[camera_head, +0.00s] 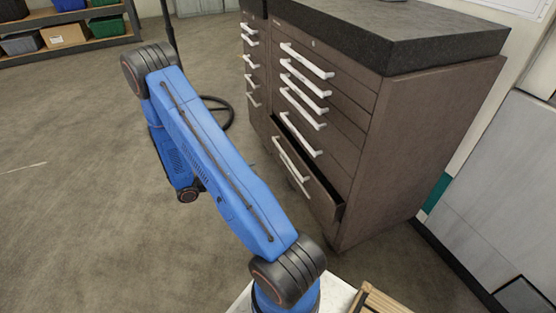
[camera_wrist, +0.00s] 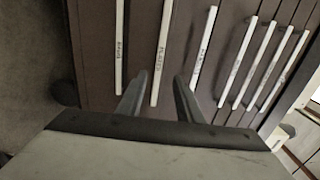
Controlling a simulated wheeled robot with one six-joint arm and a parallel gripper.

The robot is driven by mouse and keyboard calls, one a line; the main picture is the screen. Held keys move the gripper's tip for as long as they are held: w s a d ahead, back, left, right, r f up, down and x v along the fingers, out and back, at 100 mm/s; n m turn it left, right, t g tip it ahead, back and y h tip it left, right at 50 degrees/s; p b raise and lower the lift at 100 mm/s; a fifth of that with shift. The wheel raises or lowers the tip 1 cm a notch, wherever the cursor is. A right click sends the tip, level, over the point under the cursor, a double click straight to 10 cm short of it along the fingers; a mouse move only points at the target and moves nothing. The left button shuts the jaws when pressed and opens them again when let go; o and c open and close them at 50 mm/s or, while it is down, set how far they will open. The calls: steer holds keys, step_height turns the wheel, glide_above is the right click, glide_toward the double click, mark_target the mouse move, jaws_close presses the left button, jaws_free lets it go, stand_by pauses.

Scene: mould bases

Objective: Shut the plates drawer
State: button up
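The plates drawer (camera_head: 318,192) is low in the brown cabinet in the head view. It stands partly open, with a dark gap above its front. In the wrist view its white handle (camera_wrist: 160,60) carries the label PLATES and runs up the picture. My gripper (camera_wrist: 160,80) is open in the wrist view, its two grey fingers apart and pointing at the drawer fronts. The plates handle shows between the fingers in the picture; I cannot tell how close they are to it. In the head view my blue arm is plain, but the fingers cannot be made out.
The cabinet has several other drawers with white handles; one labelled handle (camera_wrist: 120,50) is left of the plates handle and another (camera_wrist: 204,55) right of it. A dark worktop (camera_head: 400,30) tops the cabinet. A shelf with bins (camera_head: 65,35) stands far left. Open floor lies left.

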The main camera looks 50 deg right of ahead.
steer(key=x, duration=1.4)
steer(key=shift+s+d, duration=0.1)
steer(key=shift+d, duration=0.05)
steer(key=shift+c, duration=0.6)
jaws_close()
